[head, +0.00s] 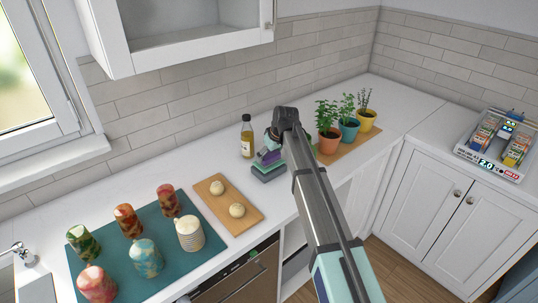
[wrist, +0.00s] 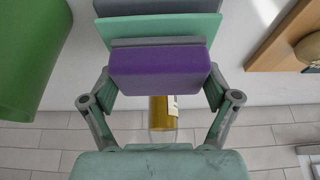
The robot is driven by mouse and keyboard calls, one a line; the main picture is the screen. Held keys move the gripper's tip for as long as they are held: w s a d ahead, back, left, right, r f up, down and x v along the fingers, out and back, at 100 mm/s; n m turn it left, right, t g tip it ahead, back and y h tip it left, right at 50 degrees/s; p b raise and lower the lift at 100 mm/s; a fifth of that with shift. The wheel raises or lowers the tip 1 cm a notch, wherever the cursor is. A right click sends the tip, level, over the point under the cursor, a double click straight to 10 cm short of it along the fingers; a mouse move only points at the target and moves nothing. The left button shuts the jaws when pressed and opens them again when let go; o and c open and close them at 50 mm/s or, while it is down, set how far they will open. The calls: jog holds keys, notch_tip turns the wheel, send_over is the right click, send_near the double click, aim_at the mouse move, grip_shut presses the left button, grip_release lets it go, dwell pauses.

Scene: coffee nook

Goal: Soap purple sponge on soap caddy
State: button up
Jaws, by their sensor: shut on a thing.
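My gripper (wrist: 160,78) is shut on the purple sponge (wrist: 160,69), with a finger at each end of it. In the head view my gripper (head: 274,141) is over the counter and the sponge (head: 268,157) shows as a small purple patch below it. The soap caddy (head: 267,174), teal and grey, stands on the counter directly beneath. In the wrist view the teal caddy (wrist: 165,28) lies just beyond the sponge, with a grey strip between. I cannot tell whether the sponge touches the caddy. My arm hides part of this area.
An oil bottle (head: 247,137) stands close behind, near the tiled wall. A wooden board (head: 218,190) with two buns is at left, beside a teal mat (head: 118,278) of several jars. Potted plants (head: 328,143) stand at right. A green object (wrist: 30,55) is beside the caddy.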

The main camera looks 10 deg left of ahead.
aim_at(269, 153)
jog(key=shift+f+b, duration=0.45)
jog(key=shift+f, duration=0.55)
dwell(1.9)
jog(key=shift+r, duration=0.1)
jog(key=shift+r+p, duration=1.5)
jog(key=shift+r, duration=2)
